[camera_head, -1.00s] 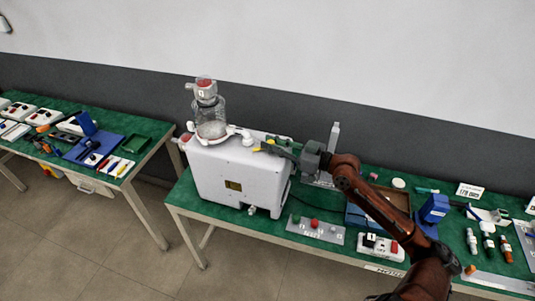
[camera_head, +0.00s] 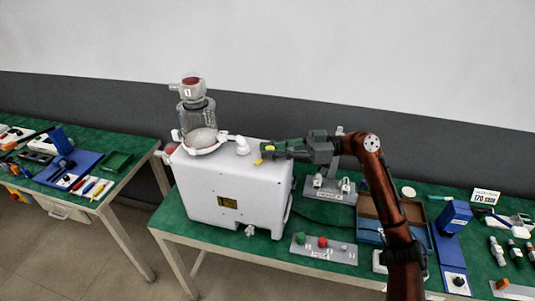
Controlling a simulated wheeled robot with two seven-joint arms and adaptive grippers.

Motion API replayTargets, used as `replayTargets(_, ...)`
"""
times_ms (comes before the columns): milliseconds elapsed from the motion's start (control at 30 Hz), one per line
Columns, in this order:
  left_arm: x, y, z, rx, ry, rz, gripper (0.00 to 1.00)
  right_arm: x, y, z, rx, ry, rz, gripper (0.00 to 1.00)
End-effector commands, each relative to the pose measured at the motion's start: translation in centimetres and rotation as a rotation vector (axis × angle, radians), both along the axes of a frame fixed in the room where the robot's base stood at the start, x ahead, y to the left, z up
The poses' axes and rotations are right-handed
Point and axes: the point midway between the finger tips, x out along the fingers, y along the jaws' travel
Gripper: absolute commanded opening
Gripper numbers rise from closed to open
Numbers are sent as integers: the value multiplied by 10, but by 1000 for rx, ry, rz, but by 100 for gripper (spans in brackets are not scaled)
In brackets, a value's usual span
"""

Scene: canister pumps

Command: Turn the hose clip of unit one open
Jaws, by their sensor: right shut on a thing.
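Unit one is a white box-shaped pump (camera_head: 232,185) on the green bench, with a clear canister (camera_head: 196,115) on top. The canister's grey and red cap bears a 1. My right gripper (camera_head: 271,151) reaches in from the right over the pump's top right edge. It is shut on a small yellow part, which I take for the hose clip (camera_head: 259,161). The fingers hide much of this part, so its turn angle cannot be told. My left gripper is not in view.
A grey plate with red and green knobs (camera_head: 323,248) lies in front right of the pump. A grey fixture (camera_head: 328,190), an open brown box (camera_head: 412,210) and a blue block (camera_head: 454,216) stand to the right. A second bench (camera_head: 140,152) stands left across a gap.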

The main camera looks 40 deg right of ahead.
Motion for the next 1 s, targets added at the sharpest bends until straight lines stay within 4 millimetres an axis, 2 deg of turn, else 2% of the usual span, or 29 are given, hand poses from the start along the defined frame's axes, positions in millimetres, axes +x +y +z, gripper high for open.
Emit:
replayTargets(100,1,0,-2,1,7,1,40,1,1,0,4,1,95,0)
replayTargets(400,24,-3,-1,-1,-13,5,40,1,1,-1,-2,1,254,0)
replayTargets(1000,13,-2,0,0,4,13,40,0,2,-3,-5,5,316,0)
